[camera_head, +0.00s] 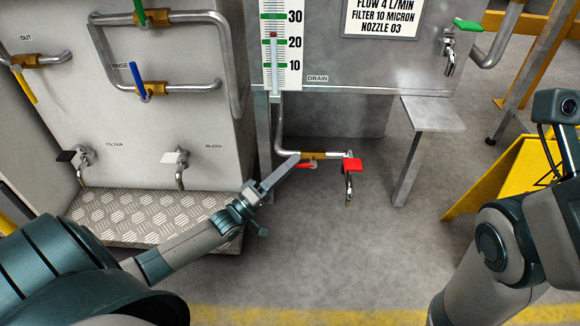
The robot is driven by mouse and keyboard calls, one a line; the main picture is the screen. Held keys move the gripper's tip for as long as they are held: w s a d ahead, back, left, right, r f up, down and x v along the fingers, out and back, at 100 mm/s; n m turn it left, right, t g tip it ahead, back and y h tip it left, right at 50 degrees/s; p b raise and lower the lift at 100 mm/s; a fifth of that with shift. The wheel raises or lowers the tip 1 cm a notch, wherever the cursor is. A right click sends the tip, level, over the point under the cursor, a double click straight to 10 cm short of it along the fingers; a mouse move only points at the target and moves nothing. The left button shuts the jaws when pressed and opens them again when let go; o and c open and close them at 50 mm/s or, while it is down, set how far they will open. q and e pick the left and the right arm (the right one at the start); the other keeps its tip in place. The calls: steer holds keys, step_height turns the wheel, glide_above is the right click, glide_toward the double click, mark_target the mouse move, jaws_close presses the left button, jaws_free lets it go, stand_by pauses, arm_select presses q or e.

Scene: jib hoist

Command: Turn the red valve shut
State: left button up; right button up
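A brass valve (318,155) sits on the low drain pipe under the tank, with a small red lever (306,164) just below it. A red-handled tap (353,166) is at the right end of that pipe, its spout pointing down. My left gripper (297,158) reaches in from the lower left, its tip at the left end of the brass valve and close to the red lever. I cannot tell whether it touches. Its fingers overlap in this view, so their gap is hidden. My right arm is at the right edge; its gripper is out of view.
A tread-plate step (135,215) lies below the left cabinet (130,120). A blue-handled valve (138,78), black tap (66,156) and white tap (170,158) are on that side. A grey ledge (433,113) and yellow stand (500,180) are at right. The floor in front is clear.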

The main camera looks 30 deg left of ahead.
arm_select(q)
jaws_close()
steer(key=shift+r, duration=0.1)
